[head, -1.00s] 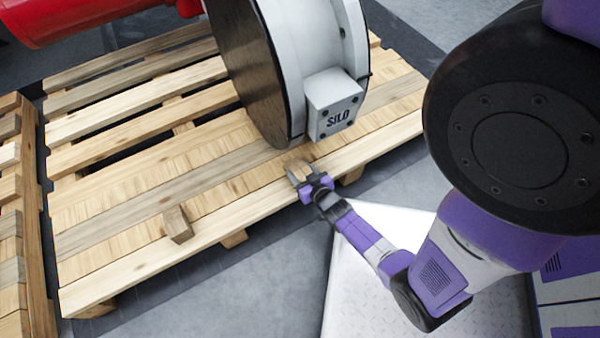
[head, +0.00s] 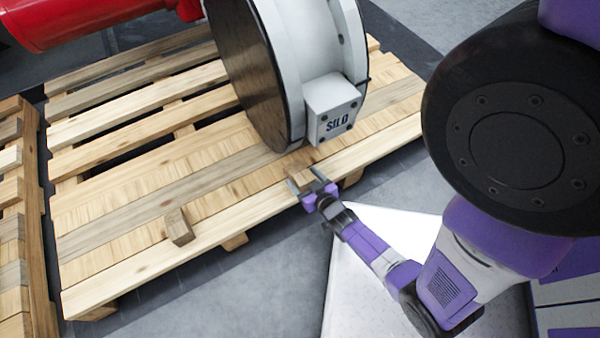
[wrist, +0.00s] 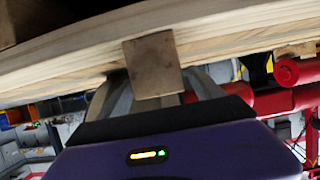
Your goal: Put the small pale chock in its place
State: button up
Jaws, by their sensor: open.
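A small wooden chock (head: 301,177) lies on the front boards of the pallet, just below the big white valve body marked SILO (head: 316,60). My gripper (head: 306,182) is open at the pallet's front edge, its fingers around the near end of this chock. In the wrist view the chock (wrist: 153,62) shows between the two spread fingers (wrist: 158,95), with gaps visible at its sides. Whether it touches the valve body I cannot tell. A second wooden block (head: 178,227) lies on the pallet to the left; which of the two is paler is hard to tell.
The slatted pallet (head: 120,220) has open gaps between its boards. A red cylinder (head: 80,20) extends at the upper left. Another pallet (head: 20,230) stands at the left edge. Grey floor (head: 230,290) is clear in front.

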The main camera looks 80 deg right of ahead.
jog(key=p+v, duration=0.3)
jog(key=v, duration=0.6)
jog(key=a+r+n+t+y, duration=0.2)
jog(key=a+r, duration=0.6)
jog(key=r, duration=0.4)
jog(key=w+a+r+n+t+y, duration=0.1)
jog(key=a+r+n+t+y, duration=0.1)
jog(key=a+r+n+y, duration=0.2)
jog(key=a+r+n+t+y, duration=0.1)
jog(key=a+r+n+y, duration=0.2)
jog(key=a+r, duration=0.8)
notch_tip(320, 180, up, 9)
jog(key=shift+w+a+r+n+t+y, duration=0.1)
jog(key=shift+w+a+n+t+y, duration=0.3)
jog(key=shift+y, duration=0.2)
